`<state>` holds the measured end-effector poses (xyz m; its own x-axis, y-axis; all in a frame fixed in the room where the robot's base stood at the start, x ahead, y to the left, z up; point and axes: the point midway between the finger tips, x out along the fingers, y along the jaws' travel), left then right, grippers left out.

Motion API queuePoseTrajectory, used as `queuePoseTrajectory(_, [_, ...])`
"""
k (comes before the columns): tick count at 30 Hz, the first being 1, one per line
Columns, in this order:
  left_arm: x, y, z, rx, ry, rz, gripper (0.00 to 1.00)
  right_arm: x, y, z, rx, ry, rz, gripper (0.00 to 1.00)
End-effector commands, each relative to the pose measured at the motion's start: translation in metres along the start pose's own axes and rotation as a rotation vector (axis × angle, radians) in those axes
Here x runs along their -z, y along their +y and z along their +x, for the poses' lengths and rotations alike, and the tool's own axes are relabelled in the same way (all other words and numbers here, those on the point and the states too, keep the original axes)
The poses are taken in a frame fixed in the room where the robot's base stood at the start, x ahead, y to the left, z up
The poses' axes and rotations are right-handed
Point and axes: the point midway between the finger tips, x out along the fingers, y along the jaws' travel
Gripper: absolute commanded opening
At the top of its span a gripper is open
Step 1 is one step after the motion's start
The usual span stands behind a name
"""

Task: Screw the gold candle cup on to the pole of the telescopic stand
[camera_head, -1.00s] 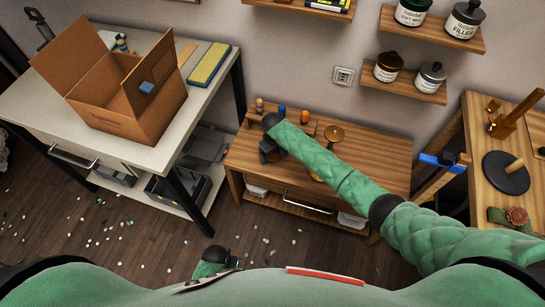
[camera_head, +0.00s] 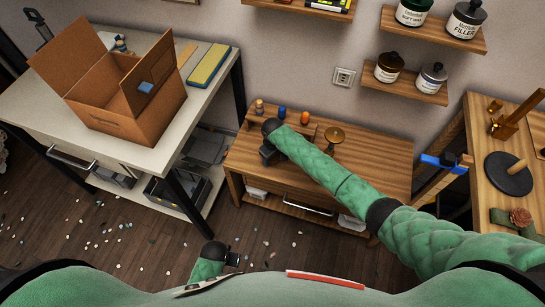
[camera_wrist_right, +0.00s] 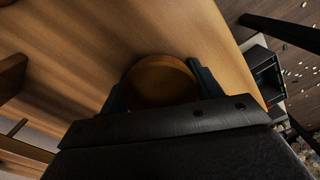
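A gold round-topped piece (camera_head: 334,134) stands upright on the low wooden table, its stem running down behind my right arm. It looks like the telescopic stand. My right gripper (camera_head: 268,152) is at the table's left part, mostly hidden by its own arm. In the right wrist view, a round brown-gold cup (camera_wrist_right: 162,80), probably the candle cup, sits between the fingers of my right gripper (camera_wrist_right: 160,88). A finger lies close along each side, with no clear gap; whether they press on it is unclear. My left gripper (camera_head: 234,259) is low over the floor, away from the table.
Several small coloured figures stand at the back of the low table (camera_head: 385,150). A cardboard box (camera_head: 120,122) is on the white table at left. A workbench (camera_head: 500,140) stands at right. Wall shelves with jars hang above. The low table's right part is clear.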

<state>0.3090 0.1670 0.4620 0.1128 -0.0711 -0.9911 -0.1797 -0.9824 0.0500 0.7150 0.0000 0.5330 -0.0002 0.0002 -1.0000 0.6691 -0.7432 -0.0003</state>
Motion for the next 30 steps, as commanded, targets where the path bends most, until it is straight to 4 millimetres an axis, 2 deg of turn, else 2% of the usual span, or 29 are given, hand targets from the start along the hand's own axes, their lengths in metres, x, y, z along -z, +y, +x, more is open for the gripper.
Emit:
queuePoseTrajectory(8, [-0.001, -0.001, -0.002, 0.002, 0.000, 0.003, 0.54, 0.000, 0.000, -0.003, 0.000, 0.000, 0.000, 0.36])
queuePoseTrajectory(30, [0.004, 0.001, -0.036, 0.001, 0.000, 0.001, 0.54, 0.000, 0.000, -0.038, 0.000, 0.000, 0.000, 0.36])
